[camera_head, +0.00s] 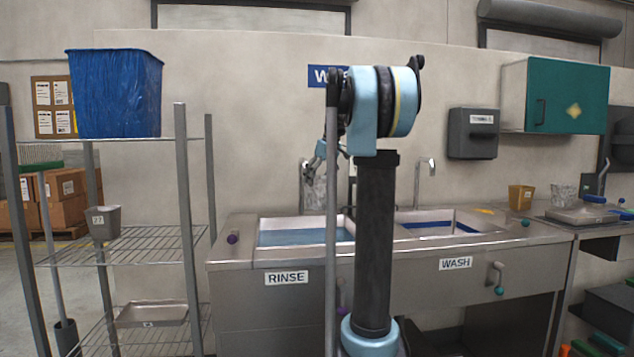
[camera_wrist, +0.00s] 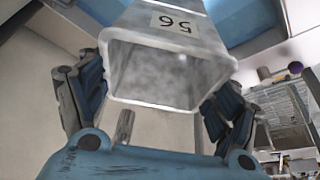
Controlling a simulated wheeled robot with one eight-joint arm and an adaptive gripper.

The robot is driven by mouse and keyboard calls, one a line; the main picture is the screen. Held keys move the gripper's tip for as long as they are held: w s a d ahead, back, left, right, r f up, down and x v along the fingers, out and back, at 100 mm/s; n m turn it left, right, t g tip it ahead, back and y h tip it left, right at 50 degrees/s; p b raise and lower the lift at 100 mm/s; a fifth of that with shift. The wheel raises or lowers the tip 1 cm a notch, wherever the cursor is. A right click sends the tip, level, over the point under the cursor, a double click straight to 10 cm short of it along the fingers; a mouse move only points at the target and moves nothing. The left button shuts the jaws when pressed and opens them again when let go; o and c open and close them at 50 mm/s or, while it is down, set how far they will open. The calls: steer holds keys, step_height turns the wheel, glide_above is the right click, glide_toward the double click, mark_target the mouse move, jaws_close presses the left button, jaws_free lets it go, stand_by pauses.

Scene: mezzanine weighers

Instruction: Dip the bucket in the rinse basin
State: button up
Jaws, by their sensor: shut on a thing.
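My gripper (camera_head: 314,160) is shut on a grey bucket (camera_head: 316,190), beside the rinse tap. The wrist view shows the bucket (camera_wrist: 165,75) between my two fingers, with its open mouth toward the camera and a numbered label on its wall. The rinse basin (camera_head: 288,222), labelled RINSE, holds blue water. In the head view the bucket appears above the back part of this basin, partly hidden by my arm; its exact height over the water is hard to tell. Blue water also shows beyond the bucket in the wrist view.
The wash basin (camera_head: 438,223) is on the right, with a tap (camera_head: 426,168) behind it. A wire shelf (camera_head: 125,246) stands left, carrying a blue bin (camera_head: 115,95), a small grey bucket (camera_head: 104,222) and a tray (camera_head: 152,313). A yellow container (camera_head: 520,197) stands right on the counter.

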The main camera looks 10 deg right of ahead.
steer(key=shift+a, duration=0.2)
steer(key=shift+f, duration=0.15)
steer(key=shift+f, duration=0.4)
step_height(320, 180, down, 27)
stand_by(2.3)
stand_by(2.2)
